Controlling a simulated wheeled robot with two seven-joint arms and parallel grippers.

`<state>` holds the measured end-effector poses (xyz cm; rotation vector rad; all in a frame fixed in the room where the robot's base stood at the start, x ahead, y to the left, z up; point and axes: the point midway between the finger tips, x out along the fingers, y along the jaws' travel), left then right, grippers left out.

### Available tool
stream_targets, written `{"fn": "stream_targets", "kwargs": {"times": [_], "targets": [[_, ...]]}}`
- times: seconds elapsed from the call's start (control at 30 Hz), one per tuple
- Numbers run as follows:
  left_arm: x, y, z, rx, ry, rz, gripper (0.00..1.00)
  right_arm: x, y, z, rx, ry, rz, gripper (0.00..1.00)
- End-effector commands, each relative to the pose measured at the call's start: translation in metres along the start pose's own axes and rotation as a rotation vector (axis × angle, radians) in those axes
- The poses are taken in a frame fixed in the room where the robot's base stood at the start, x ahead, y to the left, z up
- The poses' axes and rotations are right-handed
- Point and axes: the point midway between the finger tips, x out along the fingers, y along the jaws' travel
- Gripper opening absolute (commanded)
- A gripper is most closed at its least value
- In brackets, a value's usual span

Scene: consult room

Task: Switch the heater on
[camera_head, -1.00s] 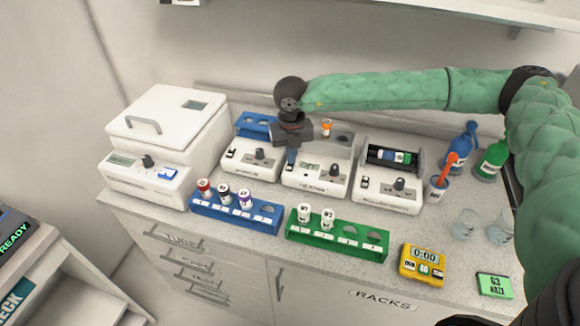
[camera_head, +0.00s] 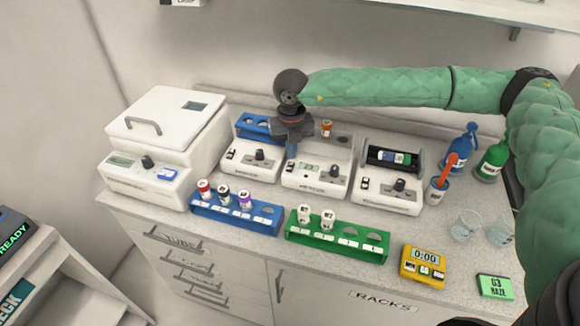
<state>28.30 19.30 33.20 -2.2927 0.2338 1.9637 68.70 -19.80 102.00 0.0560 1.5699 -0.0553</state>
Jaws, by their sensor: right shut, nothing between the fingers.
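The middle device of three on the counter has a small display and a dark knob, and it looks like the heater (camera_head: 318,183). A vial with an orange cap (camera_head: 326,129) stands in its top. A small dark switch (camera_head: 289,168) sits at its left front; its position is too small to tell. My right gripper (camera_head: 291,153) is shut and empty, pointing down just above and behind this switch. It hides part of the heater's top left. My left gripper is not in view.
A device with a blue rack (camera_head: 250,157) stands left of the heater, and a roller device (camera_head: 388,190) right. A blue rack of tubes (camera_head: 235,216), a green rack (camera_head: 335,241) and a yellow timer (camera_head: 423,266) are in front. Bottles and glass beakers stand at right.

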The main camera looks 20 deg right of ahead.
Motion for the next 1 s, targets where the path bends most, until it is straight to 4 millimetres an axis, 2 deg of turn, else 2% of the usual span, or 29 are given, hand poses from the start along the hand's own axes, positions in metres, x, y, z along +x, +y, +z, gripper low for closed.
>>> {"fn": "stream_targets", "kwargs": {"times": [0.6, 1.0], "targets": [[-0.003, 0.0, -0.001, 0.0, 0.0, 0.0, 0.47, -0.04, 0.0, 0.0, 0.0, -0.001, 0.0, 0.0], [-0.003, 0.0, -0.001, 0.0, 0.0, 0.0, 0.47, -0.044, 0.0, 0.0, 0.0, 0.0, 0.0, 0.0]]}}
